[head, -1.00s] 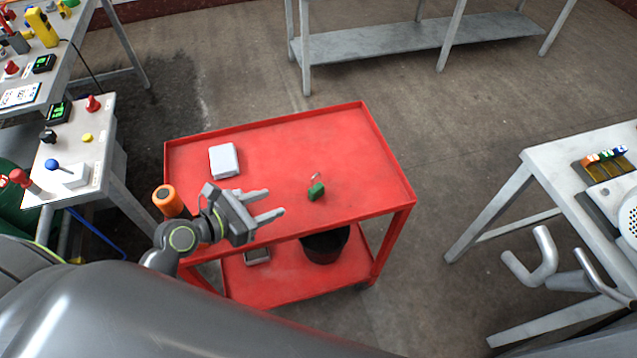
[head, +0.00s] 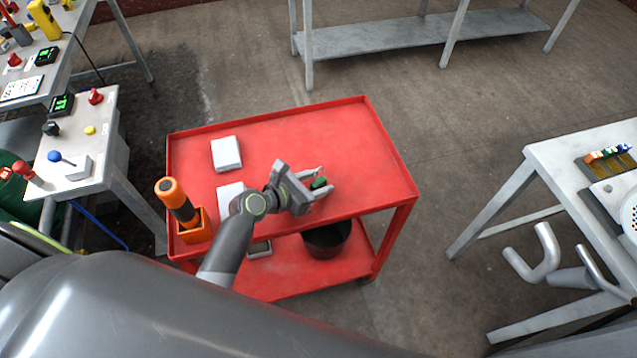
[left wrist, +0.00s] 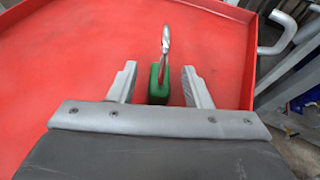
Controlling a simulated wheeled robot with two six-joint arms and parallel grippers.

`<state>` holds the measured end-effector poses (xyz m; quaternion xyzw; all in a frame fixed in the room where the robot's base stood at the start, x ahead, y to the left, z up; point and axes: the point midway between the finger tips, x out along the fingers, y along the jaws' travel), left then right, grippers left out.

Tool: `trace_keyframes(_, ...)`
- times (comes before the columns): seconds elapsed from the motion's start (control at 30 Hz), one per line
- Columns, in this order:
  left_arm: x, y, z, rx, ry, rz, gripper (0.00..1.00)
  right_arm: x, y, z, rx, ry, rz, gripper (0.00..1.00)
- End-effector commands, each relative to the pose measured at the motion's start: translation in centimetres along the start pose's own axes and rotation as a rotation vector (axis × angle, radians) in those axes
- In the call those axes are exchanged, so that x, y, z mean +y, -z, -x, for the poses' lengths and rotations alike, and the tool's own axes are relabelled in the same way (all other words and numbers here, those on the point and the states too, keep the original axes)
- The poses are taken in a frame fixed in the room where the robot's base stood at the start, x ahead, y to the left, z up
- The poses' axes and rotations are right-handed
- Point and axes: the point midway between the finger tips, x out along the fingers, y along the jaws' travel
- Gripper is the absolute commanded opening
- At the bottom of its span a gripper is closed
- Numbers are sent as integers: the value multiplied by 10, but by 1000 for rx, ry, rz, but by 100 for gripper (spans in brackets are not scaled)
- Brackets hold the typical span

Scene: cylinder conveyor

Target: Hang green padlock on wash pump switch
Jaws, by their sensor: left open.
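The green padlock (head: 319,183) lies on the red cart's top, towards its right half. In the left wrist view the padlock (left wrist: 158,92) shows a green body and a silver shackle pointing away from the gripper. My left gripper (head: 324,182) is open, with one finger on either side of the padlock; I cannot tell whether they touch it. A control panel (head: 75,148) at the left bears a red knob (head: 95,96), a black knob (head: 51,128) and a blue-tipped lever (head: 67,160). No label is readable, so I cannot tell which is the wash pump switch. My right gripper is not in view.
The red cart (head: 345,118) has a raised rim. It bears a white box (head: 226,153), another pale box (head: 229,195) partly behind my arm, and an orange-handled tool (head: 176,197) in an orange holder. A grey table (head: 560,165) stands right. The cart top's far right is clear.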

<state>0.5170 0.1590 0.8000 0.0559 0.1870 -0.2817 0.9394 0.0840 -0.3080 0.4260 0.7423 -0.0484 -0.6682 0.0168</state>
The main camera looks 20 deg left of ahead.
Motion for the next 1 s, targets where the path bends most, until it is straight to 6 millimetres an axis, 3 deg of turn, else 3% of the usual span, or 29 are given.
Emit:
trace_keyframes(0.13,0,0,-17,-1,0,1,45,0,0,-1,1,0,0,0)
trace_keyframes(0.43,0,0,-21,0,-1,0,45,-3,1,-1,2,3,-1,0)
trace_keyframes(0.77,0,0,-21,0,-1,0,1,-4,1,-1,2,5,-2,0)
trace_keyframes(1.0,0,-1,-20,-1,-1,0,0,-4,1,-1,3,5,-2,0)
